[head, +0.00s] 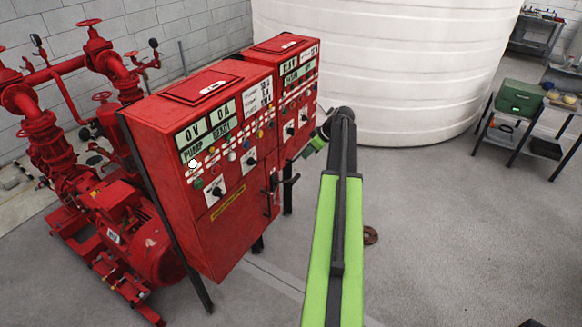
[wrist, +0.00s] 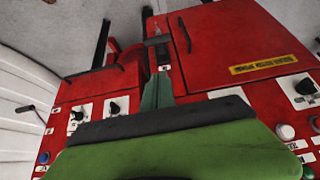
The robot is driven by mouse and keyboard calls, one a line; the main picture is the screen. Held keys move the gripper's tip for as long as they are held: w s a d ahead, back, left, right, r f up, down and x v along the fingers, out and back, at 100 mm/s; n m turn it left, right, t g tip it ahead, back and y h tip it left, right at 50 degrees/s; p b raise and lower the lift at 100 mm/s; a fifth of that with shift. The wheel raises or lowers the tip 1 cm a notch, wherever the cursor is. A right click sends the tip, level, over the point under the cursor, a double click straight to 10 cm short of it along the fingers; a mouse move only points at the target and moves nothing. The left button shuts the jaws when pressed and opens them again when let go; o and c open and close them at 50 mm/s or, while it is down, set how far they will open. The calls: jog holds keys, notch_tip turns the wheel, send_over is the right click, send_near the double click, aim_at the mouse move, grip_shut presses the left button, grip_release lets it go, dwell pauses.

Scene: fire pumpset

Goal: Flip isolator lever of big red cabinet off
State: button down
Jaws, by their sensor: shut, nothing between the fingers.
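The big red cabinet (head: 200,165) stands at left centre in the head view, with its isolator lever (head: 268,200) a dark handle low on its right side. In the wrist view the big cabinet (wrist: 225,45) fills the upper right, with a yellow label. The dark lever (wrist: 158,42) shows at its left edge, above a small white label. My gripper (wrist: 158,80) is shut and empty, its fingertips pointing toward the lever area and appearing just short of it. Contact cannot be told.
A smaller red cabinet (head: 288,85) stands behind the big one, with its own handle (head: 290,180). Red pump pipework (head: 60,150) is at left. A white tank (head: 380,70) stands behind. A bench with a green box (head: 520,97) is at right. The floor at right is mostly clear.

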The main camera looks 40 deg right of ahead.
jog(key=shift+w+a, duration=0.1)
jog(key=b, duration=0.9)
send_over(296, 179)
jog(key=f, duration=0.9)
jog(key=shift+w+f, duration=0.25)
jog(key=shift+w, duration=0.05)
jog(key=f+b, duration=0.2)
jog(key=b, duration=0.1)
jog(key=shift+s+f, duration=0.25)
jog(key=shift+f, duration=0.15)
jog(key=shift+s+f+b, duration=0.15)
jog(key=shift+f+b, duration=0.05)
jog(key=shift+b, duration=0.1)
